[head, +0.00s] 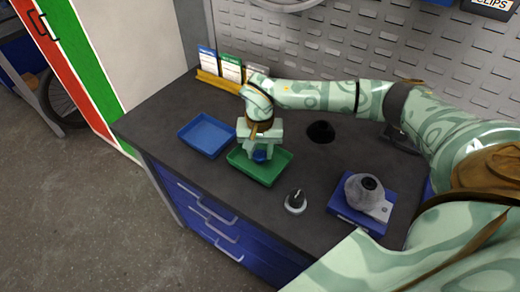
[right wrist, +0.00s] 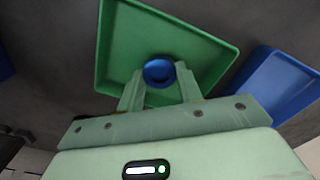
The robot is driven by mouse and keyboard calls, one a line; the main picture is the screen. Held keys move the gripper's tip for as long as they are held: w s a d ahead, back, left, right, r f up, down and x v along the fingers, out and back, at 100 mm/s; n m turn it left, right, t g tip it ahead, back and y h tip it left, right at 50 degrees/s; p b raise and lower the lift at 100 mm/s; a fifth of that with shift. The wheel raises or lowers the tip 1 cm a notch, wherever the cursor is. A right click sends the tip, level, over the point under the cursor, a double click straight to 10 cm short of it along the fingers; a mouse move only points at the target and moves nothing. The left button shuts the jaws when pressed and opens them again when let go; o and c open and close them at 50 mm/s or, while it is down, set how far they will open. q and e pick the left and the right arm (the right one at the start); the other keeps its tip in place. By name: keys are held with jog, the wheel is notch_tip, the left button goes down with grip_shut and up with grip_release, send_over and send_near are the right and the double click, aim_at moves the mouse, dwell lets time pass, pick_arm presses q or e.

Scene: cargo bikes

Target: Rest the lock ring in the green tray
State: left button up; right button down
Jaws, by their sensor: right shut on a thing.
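The lock ring (right wrist: 159,70) is a small blue round piece. My right gripper (right wrist: 158,84) is shut on it, with one finger on each side. The green tray (right wrist: 112,52) is below them in the right wrist view, and the ring shows over its floor. In the head view my right gripper (head: 260,153) points down over the green tray (head: 273,176), and part of the blue ring (head: 260,157) shows between the fingertips. I cannot tell whether the ring touches the tray floor. My left gripper is out of view.
A blue tray (head: 206,134) lies left of the green one. A small dark-topped piece (head: 296,201) and a blue block with a grey rounded part (head: 364,192) stand to the right. A yellow card holder (head: 217,82) is behind. The bench's front edge is close to the green tray.

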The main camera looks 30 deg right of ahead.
jog(key=shift+f, duration=0.65)
dwell(0.5)
jog(key=c, duration=0.9)
grip_release()
jog(key=shift+o, duration=0.2)
notch_tip(320, 180, up, 16)
jog(key=p, duration=0.3)
jog(key=shift+r, duration=0.15)
